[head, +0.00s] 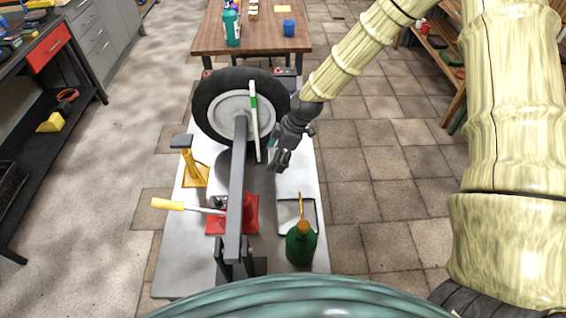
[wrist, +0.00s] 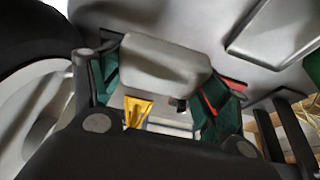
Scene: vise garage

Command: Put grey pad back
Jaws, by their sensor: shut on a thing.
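The grey pad (wrist: 165,62) is a rounded grey block held between the teal-lined fingers of my gripper (wrist: 165,80) in the wrist view. My gripper (head: 279,160) is shut on it. In the head view my gripper hangs over the grey bench, just right of the wheel (head: 207,105). I cannot make out the pad clearly there; the fingers mostly hide it.
On the bench (head: 180,265) stand a long grey bar (head: 238,190), a white bar with a green end (head: 255,120), a yellow stand (head: 190,168), a red-based jack (head: 247,212), a pale tray (head: 285,213) and a green oil can (head: 302,245). Floor to the right is clear.

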